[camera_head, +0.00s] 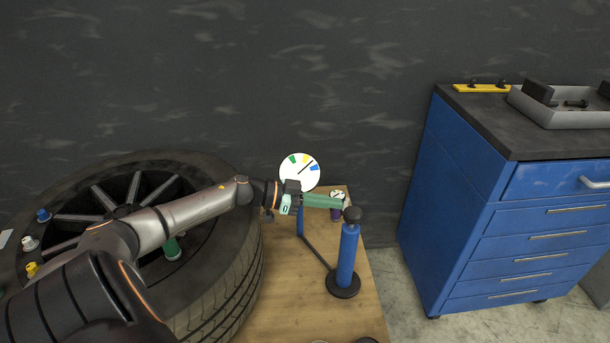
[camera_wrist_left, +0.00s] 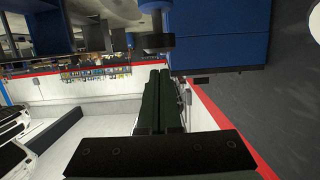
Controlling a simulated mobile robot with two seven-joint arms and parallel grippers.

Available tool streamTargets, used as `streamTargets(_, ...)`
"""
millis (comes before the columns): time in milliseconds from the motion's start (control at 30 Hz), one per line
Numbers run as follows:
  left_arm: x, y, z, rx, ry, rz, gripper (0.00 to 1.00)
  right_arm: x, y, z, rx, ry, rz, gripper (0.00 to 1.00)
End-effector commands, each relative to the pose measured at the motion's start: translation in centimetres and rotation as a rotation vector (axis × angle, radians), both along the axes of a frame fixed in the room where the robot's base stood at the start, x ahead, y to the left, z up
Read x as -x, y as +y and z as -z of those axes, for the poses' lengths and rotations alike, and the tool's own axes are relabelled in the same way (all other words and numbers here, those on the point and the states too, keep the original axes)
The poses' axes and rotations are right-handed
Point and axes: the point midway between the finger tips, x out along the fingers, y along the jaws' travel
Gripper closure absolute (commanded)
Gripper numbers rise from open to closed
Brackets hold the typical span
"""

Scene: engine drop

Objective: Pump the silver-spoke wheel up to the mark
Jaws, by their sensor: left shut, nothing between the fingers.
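The silver-spoke wheel (camera_head: 118,200) lies flat at the left in the head view, partly hidden by my left arm. A blue pump (camera_head: 346,258) with a black knob on top stands upright on the wooden board. Behind it is a round white dial (camera_head: 299,173) with green, yellow and blue marks. Its dark needle points up and right, between yellow and blue. My left gripper (camera_head: 338,202) is shut and empty, its green fingers just above and left of the pump knob. In the wrist view its dark fingers (camera_wrist_left: 158,102) lie together. My right gripper is not in view.
Blue, white and yellow caps (camera_head: 32,268) lie on the wheel's left side. A blue drawer cabinet (camera_head: 470,215) stands at the right, with a grey tray (camera_head: 560,112) on top. Bare floor separates board and cabinet.

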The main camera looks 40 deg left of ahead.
Motion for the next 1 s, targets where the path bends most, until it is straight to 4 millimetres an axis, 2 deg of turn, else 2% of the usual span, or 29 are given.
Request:
streamTargets(200, 2.8, 2.3, -0.8, -0.002, 0.004, 0.0, 1.0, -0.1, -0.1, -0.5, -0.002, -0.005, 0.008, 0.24)
streamTargets(400, 4.3, 3.6, -1.4, -0.001, 0.001, 0.0, 1.0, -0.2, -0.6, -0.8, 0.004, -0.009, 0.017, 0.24)
streamTargets(1000, 4.8, 4.1, -1.7, 0.001, -0.002, 0.0, 1.0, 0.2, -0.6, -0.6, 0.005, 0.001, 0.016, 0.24)
